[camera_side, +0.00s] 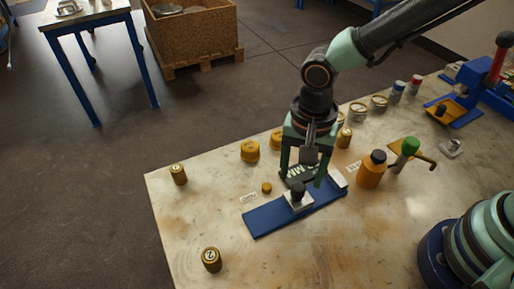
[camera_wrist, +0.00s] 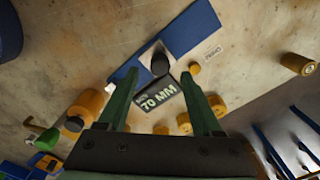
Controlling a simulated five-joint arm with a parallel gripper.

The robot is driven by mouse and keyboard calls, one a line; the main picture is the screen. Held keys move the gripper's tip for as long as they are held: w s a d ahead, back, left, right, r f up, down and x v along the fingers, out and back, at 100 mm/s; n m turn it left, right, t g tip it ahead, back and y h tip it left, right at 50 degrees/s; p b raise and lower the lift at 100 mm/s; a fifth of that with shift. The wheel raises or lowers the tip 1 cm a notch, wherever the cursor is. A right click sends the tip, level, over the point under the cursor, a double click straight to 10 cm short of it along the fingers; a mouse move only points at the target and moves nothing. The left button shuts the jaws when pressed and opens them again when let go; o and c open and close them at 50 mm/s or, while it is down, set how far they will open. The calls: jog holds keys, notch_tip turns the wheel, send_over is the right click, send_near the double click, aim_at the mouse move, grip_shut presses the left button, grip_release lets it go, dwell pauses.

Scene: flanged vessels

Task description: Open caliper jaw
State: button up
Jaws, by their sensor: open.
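The caliper's blue base (camera_side: 268,220) lies flat on the bench, and it also shows in the wrist view (camera_wrist: 193,27). A pale metal slider with a black knob (camera_side: 298,187) sits on it; the knob shows in the wrist view (camera_wrist: 160,65). A pale end block (camera_side: 338,180) is at the base's right end. A dark block marked "70 MM" (camera_wrist: 160,97) lies beside the knob. My gripper (camera_side: 303,178) is open, its two green fingers spread either side of the knob and label in the wrist view (camera_wrist: 161,76). I cannot tell whether either finger touches anything.
Brass cylinders (camera_side: 178,174) (camera_side: 211,260) stand at the bench's left. An orange bottle (camera_side: 371,170) and a green-handled tool (camera_side: 409,147) stand right of the caliper. A blue vise (camera_side: 480,100) is at the far right.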

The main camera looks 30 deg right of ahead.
aim_at(300, 186)
notch_tip(300, 186, up, 8)
jog(key=shift+r, duration=0.2)
jog(key=shift+d, duration=0.1)
jog(key=d+r+n+t, duration=0.2)
jog(key=d+r+n, duration=0.1)
jog(key=d, duration=0.7)
jog(key=d+r+n+t, duration=0.3)
jog(key=d+n, duration=0.3)
jog(key=d, duration=0.5)
jog(key=shift+w+d+r+t, duration=0.2)
jog(key=shift+w+r+t, duration=0.1)
jog(key=shift+r, duration=0.45)
